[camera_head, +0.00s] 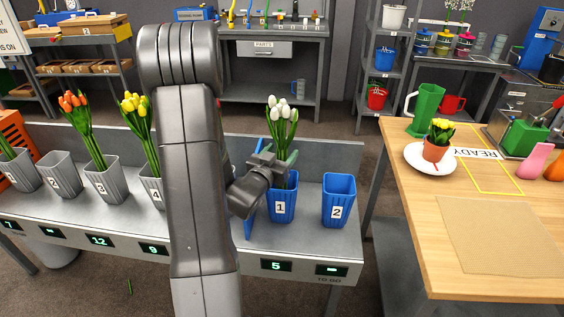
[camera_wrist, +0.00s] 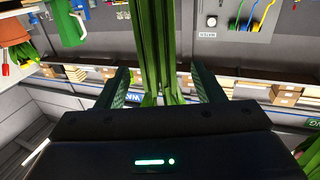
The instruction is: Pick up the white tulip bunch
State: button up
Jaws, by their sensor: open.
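The white tulip bunch (camera_head: 284,118) stands upright in the blue pot marked 1 (camera_head: 290,212), with white heads above green stems and leaves. My gripper (camera_head: 284,162) is at the stems, just above the pot's rim. In the wrist view the green stems (camera_wrist: 165,60) run between the two fingers of my open gripper (camera_wrist: 164,88), with a gap visible toward each finger. The tulip heads are out of the wrist view. My arm hides part of the bench left of the pot.
An empty-looking blue pot marked 2 (camera_head: 339,203) stands just right. A blue divider (camera_head: 250,214) stands left of pot 1. Grey pots hold orange tulips (camera_head: 78,115) and yellow tulips (camera_head: 138,118) at left. A wooden table (camera_head: 408,212) with a potted plant (camera_head: 437,145) is at right.

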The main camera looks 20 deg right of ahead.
aim_at(280, 112)
jog(key=shift+w+d, duration=0.5)
jog(key=shift+d, duration=0.05)
jog(key=c, duration=1.3)
notch_tip(280, 112, up, 10)
jog(key=shift+r+p, duration=0.1)
jog(key=shift+p, duration=0.5)
